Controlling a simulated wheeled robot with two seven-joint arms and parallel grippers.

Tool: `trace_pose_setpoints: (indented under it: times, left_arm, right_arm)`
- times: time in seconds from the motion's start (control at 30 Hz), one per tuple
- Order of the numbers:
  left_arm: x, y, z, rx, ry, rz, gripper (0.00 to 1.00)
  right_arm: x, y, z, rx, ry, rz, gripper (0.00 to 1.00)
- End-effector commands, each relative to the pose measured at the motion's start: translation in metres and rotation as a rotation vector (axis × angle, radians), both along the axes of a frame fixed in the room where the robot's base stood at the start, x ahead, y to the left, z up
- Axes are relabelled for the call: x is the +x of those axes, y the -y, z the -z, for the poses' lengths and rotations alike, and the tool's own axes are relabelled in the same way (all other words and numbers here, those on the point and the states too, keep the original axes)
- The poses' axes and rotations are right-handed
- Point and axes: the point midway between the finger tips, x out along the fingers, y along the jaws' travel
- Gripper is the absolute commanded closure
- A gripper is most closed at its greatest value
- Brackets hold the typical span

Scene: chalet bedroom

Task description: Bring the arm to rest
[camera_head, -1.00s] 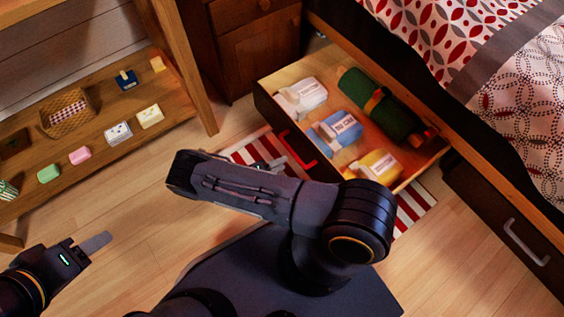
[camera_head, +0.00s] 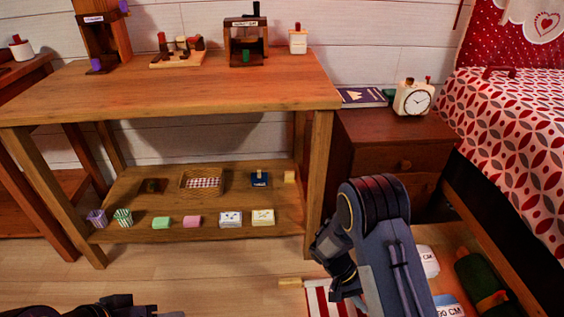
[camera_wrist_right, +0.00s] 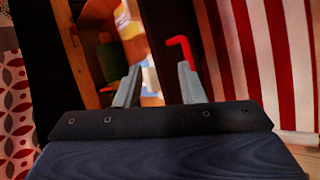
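In the right wrist view my right gripper (camera_wrist_right: 158,75) has its two grey fingers apart with nothing between them. A red hook-shaped handle (camera_wrist_right: 183,47) shows just beyond the fingertips, apparently apart from them. In the head view my right arm (camera_head: 395,255) rises from the lower right in front of the drawer; its fingers cannot be made out there. My left gripper (camera_head: 120,300) is at the bottom left edge, mostly cut off, and its fingers are not clear.
A wooden table (camera_head: 190,85) with a lower shelf (camera_head: 140,195) holds several small items. A nightstand (camera_head: 385,130) with a clock (camera_head: 412,98) stands beside the bed (camera_head: 515,140). The open drawer below holds a green roll (camera_head: 482,280) and bottles. A striped rug (camera_head: 318,300) lies on the floor.

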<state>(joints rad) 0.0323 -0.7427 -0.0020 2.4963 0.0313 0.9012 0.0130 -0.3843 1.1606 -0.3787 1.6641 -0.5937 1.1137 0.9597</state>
Motion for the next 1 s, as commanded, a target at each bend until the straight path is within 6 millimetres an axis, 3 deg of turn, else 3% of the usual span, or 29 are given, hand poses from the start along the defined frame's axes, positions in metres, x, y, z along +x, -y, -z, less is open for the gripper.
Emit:
trace_pose_setpoints:
  times: [0.03, 0.3, 0.6, 0.8, 1.0]
  left_arm:
    - [0.0, 0.0, 0.0, 0.0, 0.0, 0.0, 0.49]
    - [0.0, 0.0, -0.002, 0.0, 0.0, 0.0, 0.49]
    - [0.0, 0.0, -0.003, 0.0, 0.0, 0.0, 0.49]
    - [0.0, 0.0, -0.004, 0.0, 0.0, 0.0, 0.49]
    - [0.0, 0.0, -0.004, 0.0, 0.0, 0.0, 0.49]
  right_arm:
    - [-0.002, 0.001, -0.023, 0.084, 0.019, 0.041, 0.64]
    - [-0.028, -0.003, -0.122, 0.493, 0.151, 0.114, 0.64]
    - [-0.081, -0.008, -0.216, 0.838, 0.427, 0.037, 0.64]
    - [-0.118, -0.015, -0.254, 0.954, 0.627, -0.07, 0.64]
    - [-0.142, -0.022, -0.27, 0.988, 0.766, -0.161, 0.64]
